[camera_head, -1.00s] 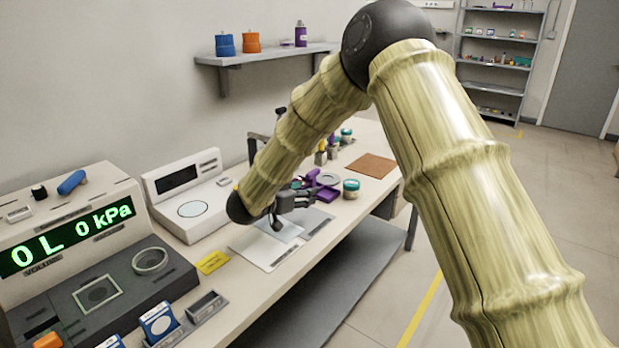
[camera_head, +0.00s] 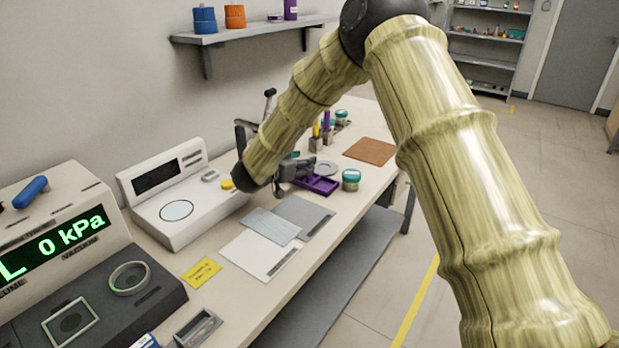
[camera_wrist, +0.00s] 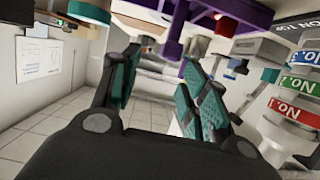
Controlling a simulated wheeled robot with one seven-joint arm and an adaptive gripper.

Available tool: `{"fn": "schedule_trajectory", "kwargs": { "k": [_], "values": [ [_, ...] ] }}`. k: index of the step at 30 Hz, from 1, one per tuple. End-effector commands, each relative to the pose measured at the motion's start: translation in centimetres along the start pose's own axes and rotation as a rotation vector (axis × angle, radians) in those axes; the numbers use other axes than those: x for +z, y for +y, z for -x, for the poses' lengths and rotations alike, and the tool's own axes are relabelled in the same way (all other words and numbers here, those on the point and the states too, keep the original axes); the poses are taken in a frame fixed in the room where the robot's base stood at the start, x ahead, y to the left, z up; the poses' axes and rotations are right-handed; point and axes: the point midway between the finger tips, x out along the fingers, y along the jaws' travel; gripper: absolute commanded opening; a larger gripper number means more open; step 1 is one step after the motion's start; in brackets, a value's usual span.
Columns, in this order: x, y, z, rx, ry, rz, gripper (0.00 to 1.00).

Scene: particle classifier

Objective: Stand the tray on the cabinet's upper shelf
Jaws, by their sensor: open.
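A purple tray (camera_head: 322,185) with low walls lies on the long bench, just right of my gripper in the head view. Its left part is hidden behind my gripper. In the wrist view a purple piece (camera_wrist: 225,14), which looks like the same tray, crosses the top edge, beyond my fingers. My gripper (camera_head: 296,168) is low over the bench beside the tray; in the wrist view my gripper (camera_wrist: 160,80) has its teal-padded fingers apart with nothing between them. I cannot tell whether a finger touches the tray. A grey shelf unit (camera_head: 487,35), possibly the cabinet, stands at the far back.
A green-lidded jar (camera_head: 351,179) stands right of the tray, with a brown mat (camera_head: 370,151) behind. Grey and white sheets (camera_head: 262,255) lie in front. A white scale (camera_head: 183,205) stands left. A wall shelf (camera_head: 255,31) hangs above. Open floor lies right.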

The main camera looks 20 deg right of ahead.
Motion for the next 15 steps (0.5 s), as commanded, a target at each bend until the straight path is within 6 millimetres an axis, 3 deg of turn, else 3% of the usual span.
{"fn": "schedule_trajectory", "kwargs": {
  "k": [15],
  "values": [
    [0.8, -0.5, -5.4, -0.001, -0.005, 0.006, 0.45]
  ]
}}
